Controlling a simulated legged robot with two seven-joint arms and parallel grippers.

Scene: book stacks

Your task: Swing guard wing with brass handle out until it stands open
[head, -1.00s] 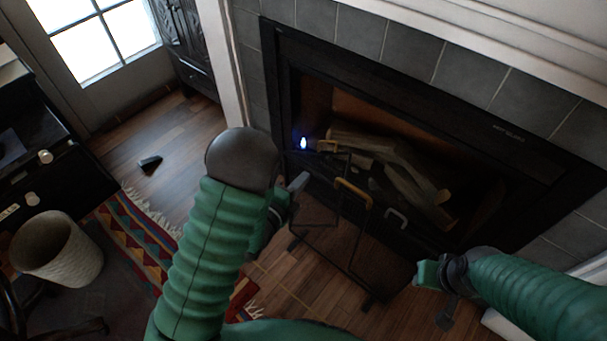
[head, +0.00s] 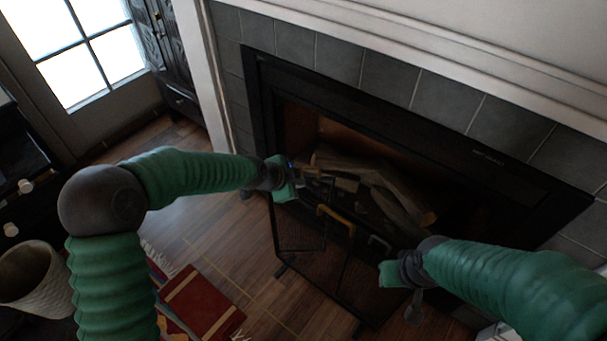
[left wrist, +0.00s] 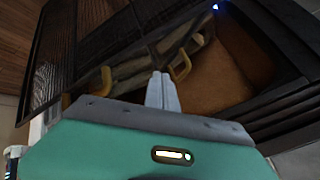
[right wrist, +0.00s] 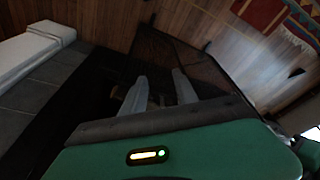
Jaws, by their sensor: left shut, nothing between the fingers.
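The fire guard, a black mesh screen (head: 310,262), stands in front of the fireplace. In the left wrist view two brass handles show, one at left (left wrist: 85,86) and one near the logs (left wrist: 181,66). My left gripper (head: 322,178) is at the guard's far left part by the firebox opening, its fingers (left wrist: 162,90) together and empty, close to the second handle but apparently not around it. My right gripper (right wrist: 160,88) is open and empty, near the guard's right side.
Logs (head: 385,190) lie in the dark firebox. The black fireplace frame (head: 440,150) borders it. A patterned rug (head: 200,303) and a woven basket (head: 32,275) are at lower left. Wood floor (head: 225,230) is clear left of the guard.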

